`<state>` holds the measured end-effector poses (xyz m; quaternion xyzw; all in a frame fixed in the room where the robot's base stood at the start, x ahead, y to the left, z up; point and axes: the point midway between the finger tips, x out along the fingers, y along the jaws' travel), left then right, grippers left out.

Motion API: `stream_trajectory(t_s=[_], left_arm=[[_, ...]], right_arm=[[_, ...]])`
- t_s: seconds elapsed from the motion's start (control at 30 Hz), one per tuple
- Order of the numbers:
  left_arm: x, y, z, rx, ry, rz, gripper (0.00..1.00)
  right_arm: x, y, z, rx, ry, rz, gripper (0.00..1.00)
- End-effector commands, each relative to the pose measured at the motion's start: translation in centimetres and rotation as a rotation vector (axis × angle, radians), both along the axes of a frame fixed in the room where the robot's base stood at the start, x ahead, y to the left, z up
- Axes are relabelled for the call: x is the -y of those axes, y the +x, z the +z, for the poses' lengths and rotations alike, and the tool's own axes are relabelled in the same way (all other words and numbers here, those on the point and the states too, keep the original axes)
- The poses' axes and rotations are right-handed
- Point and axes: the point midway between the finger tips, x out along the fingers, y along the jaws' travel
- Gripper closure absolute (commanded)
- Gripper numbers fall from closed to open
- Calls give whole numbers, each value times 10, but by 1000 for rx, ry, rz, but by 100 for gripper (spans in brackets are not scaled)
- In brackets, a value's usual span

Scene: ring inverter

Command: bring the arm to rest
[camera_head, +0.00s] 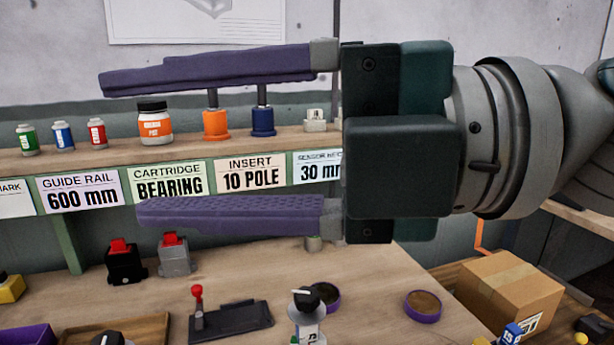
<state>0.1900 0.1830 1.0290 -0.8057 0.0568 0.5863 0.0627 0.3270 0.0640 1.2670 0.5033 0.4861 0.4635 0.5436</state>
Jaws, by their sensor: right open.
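My right gripper (215,142) comes in from the right, large and close to the camera. Its two long purple fingers point left, one above the other, with a wide gap between them. The gripper is open, and nothing is held between the fingers. Through the gap I see the shelf behind, with its labels and small items. The dark gripper body and grey wrist hide part of the shelf's right end. My left gripper is not in this view.
A shelf (90,160) carries an orange jar (155,124) and small bottles. On the workbench (255,285) below stand a black block with a red top (123,262), a lever device (230,318) and a purple-rimmed dish (423,306). A cardboard box (508,290) is at right.

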Motion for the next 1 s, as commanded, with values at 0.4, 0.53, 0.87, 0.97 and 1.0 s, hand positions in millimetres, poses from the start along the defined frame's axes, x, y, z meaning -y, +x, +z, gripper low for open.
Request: stream_trajectory(t_s=[0.4,0.53,0.87,0.97,1.0], left_arm=[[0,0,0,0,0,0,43],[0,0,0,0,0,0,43],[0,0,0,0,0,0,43],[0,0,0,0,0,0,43],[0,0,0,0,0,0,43]], right_arm=[[219,82,-64,-715,578,-1308,31],[276,39,-132,-937,455,-1628,31],[338,-91,-214,-1302,42,-2044,31],[348,-131,-224,-1389,-97,-2117,31],[339,-133,-227,-1438,-70,-2111,31]])
